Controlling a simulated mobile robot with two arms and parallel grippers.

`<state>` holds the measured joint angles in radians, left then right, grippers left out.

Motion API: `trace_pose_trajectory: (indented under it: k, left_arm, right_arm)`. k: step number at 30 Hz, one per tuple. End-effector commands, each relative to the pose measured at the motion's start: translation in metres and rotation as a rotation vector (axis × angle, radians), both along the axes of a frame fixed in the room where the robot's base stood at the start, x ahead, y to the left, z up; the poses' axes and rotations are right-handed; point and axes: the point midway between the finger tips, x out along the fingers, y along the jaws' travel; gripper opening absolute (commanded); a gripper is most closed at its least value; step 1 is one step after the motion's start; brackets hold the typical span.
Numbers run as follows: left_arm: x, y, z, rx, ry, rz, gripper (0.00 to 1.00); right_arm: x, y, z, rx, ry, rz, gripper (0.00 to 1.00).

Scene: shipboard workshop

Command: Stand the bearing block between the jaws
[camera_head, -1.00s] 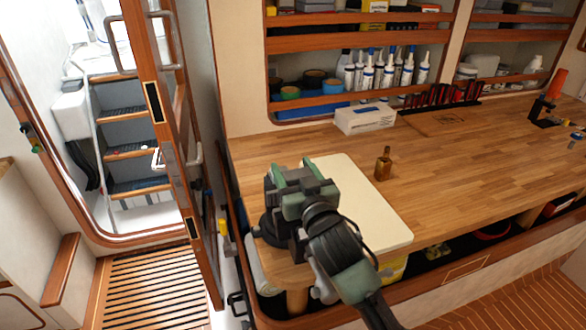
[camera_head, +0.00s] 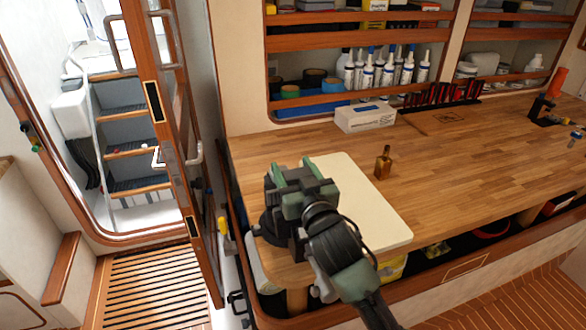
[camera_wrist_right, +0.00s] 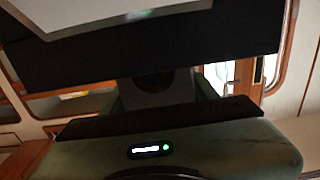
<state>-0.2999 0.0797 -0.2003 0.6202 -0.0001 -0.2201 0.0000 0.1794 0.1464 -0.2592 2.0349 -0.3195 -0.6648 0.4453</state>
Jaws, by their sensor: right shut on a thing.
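My right gripper (camera_head: 312,188) is over the left end of the wooden bench, its arm coming in from below. It is at the vise (camera_head: 272,228), a dark and green one at the bench corner, and covers much of it. The similar colours make the jaws hard to separate from my gripper. In the right wrist view my gripper (camera_wrist_right: 155,97) is shut on a grey bearing block (camera_wrist_right: 150,86), which shows a dark round hole between dark plates. The head view hides the block. I cannot tell whether it touches the jaws or vise bed. My left gripper is not in view.
A cream board (camera_head: 372,205) lies beside the vise. A white box (camera_head: 365,117) and bottles (camera_head: 385,72) are at the back. The bench middle (camera_head: 460,165) is clear. A door (camera_head: 170,130) stands at the left.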

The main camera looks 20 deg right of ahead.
Motion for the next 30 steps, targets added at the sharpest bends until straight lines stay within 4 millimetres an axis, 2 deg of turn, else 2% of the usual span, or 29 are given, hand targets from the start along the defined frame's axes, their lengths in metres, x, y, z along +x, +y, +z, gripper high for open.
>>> trace_pose_trajectory:
  k: [17,30]
  left_arm:
    - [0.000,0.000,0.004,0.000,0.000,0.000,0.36]
    - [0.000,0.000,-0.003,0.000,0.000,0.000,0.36]
  right_arm:
    - [0.000,0.000,0.002,-0.001,-0.005,0.001,0.00]
    - [0.000,0.000,-0.008,0.000,-0.004,0.000,0.00]
